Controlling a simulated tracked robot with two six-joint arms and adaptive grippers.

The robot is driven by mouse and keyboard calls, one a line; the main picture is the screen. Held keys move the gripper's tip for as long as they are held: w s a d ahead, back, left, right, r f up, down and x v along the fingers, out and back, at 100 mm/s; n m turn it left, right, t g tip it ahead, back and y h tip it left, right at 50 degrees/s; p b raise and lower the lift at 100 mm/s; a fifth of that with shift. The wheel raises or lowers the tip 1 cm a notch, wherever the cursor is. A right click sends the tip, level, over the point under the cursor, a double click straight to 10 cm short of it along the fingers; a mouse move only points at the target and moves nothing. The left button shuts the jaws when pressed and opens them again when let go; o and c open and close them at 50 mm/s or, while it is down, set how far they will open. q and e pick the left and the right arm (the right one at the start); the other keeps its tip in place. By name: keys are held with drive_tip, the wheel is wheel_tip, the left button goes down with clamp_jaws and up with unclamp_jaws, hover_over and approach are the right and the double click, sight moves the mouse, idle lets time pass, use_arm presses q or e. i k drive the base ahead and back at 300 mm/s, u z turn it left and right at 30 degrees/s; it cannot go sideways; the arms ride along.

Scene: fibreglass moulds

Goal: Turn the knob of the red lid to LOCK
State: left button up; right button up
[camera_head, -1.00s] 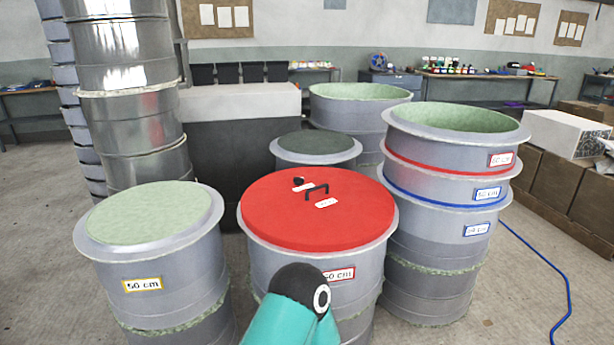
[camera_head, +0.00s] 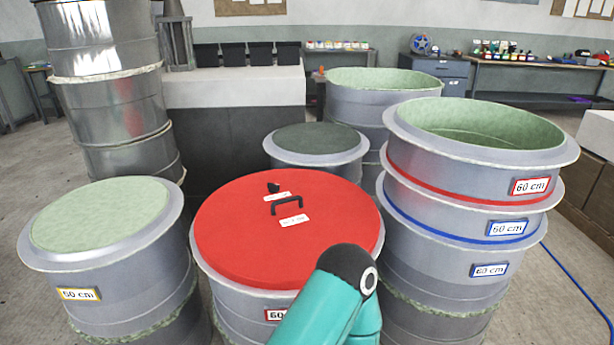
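The red lid (camera_head: 235,236) lies flat on a grey 60 cm mould in the middle of the head view. Its small black knob (camera_head: 273,187) stands near the far side, beside a white label (camera_head: 279,197) too small to read. A black bar handle (camera_head: 287,204) stands near the lid's middle, with a second white label (camera_head: 292,221) in front of it. A teal arm link of mine with a black joint rises from the bottom edge and covers the lid's front right. Neither gripper shows. Which way the knob points relative to LOCK cannot be told.
A green-topped mould (camera_head: 102,214) stands at the left. A taller stack of open 60 cm moulds (camera_head: 470,185) stands close at the right. A smaller dark-topped mould (camera_head: 316,142) stands behind the lid. A blue hose (camera_head: 580,282) lies on the floor at the right.

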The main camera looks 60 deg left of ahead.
sight(274, 188)
drive_tip(key=z, duration=0.45)
drive_tip(key=i, duration=0.3)
drive_tip(key=u, duration=2.9)
drive_tip(key=i, duration=0.5)
drive_tip(key=z, duration=0.15)
drive_tip(key=k, duration=0.55)
drive_tip(key=u, duration=0.15)
drive_tip(key=i, duration=0.5)
drive_tip(key=z, duration=0.4)
drive_tip(key=k, duration=0.2)
drive_tip(key=u, duration=0.3)
